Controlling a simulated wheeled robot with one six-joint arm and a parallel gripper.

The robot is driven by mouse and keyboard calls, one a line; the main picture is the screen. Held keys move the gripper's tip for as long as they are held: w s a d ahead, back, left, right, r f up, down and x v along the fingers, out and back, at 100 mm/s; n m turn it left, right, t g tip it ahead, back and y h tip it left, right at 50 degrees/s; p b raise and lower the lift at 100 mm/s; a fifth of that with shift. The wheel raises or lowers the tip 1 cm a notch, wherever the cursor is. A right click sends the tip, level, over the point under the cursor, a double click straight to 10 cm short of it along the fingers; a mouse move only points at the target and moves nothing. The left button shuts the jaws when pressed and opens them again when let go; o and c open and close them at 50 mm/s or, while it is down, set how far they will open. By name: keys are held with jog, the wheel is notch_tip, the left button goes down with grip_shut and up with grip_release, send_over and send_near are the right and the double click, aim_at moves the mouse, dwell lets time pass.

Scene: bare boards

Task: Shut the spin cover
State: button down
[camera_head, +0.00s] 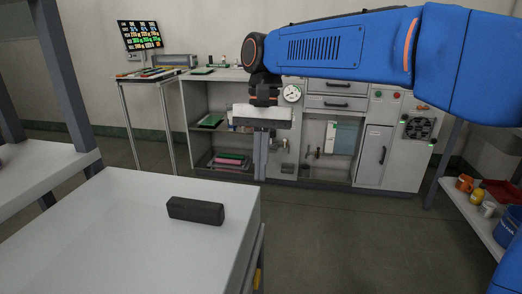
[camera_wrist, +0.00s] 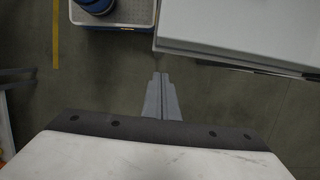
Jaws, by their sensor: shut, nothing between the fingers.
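No part that I can clearly tell as the spin cover shows in either view. A grey-white cabinet bench (camera_head: 395,150) stands along the back wall, with a round dark fan-like grille (camera_head: 418,128) at its right end, a small dial (camera_head: 292,93), drawers and a closed door. My gripper (camera_head: 260,174) hangs down in front of its open left bay, apart from it as far as I can tell, and hides part of it. In the wrist view my gripper's grey fingers (camera_wrist: 161,76) are together with nothing between them, over bare floor.
A white table (camera_head: 110,235) at front left bears a dark block (camera_head: 195,210); a table edge also shows at upper right in the wrist view (camera_wrist: 245,25). A right-hand shelf (camera_head: 465,205) holds cups and a blue container (camera_head: 508,228). The middle floor (camera_head: 330,235) is clear.

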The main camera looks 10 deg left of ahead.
jog(key=s, duration=0.1)
jog(key=s+f, duration=0.1)
jog(key=s, duration=0.1)
jog(key=s+f, duration=0.1)
jog(key=shift+s+a+f, duration=0.15)
jog(key=shift+s+a, duration=0.05)
jog(key=shift+s, duration=0.1)
jog(key=s+a, duration=0.1)
jog(key=s, duration=1.2)
jog(key=s+a, duration=0.1)
jog(key=s, duration=1.2)
jog(key=s+a, duration=0.1)
jog(key=s, duration=1.2)
jog(key=shift+s, duration=0.3)
